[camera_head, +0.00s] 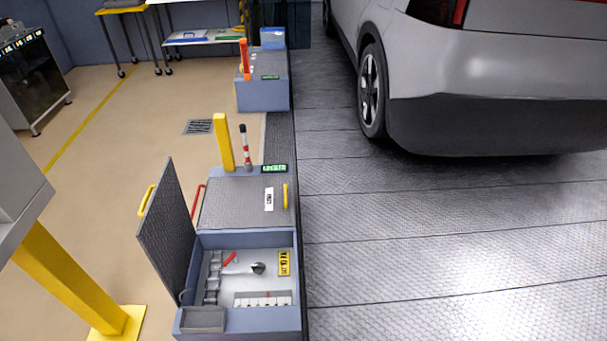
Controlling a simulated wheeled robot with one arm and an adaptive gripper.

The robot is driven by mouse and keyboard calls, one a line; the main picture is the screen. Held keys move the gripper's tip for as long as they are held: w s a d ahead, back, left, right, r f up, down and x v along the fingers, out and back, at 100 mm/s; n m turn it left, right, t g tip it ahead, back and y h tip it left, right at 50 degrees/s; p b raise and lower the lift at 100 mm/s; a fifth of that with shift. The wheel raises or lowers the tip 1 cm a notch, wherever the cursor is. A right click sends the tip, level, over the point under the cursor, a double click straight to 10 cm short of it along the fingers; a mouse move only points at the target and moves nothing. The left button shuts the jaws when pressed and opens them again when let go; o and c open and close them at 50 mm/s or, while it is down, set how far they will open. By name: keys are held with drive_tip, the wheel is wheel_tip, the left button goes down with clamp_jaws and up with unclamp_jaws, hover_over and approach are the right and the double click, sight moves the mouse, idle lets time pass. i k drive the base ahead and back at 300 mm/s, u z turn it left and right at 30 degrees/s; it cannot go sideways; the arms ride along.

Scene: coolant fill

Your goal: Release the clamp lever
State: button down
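A lever with red and white bands (244,147) stands nearly upright at the back of the nearer blue floor unit (250,322). A small dark sign with green letters (274,169), which seems to read LOCKED, is beside its base. Inside the unit's open front compartment, a small red handle (230,258) lies by a grey metal part with a dark round end (257,268). I cannot tell for certain which of these is the clamp lever. My gripper is not in view.
A hinged lid (168,232) stands open at the compartment's left. A yellow post (223,142) rises beside the banded lever. A similar unit (263,95) with an orange lever (245,60) stands farther back. A silver car (490,60) is at right. Tan floor (100,150) at left is clear.

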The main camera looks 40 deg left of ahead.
sight(233, 257)
drive_tip(key=i, duration=2.15)
drive_tip(key=u, duration=4.2)
drive_tip(key=i, duration=1)
drive_tip(key=z, duration=0.05)
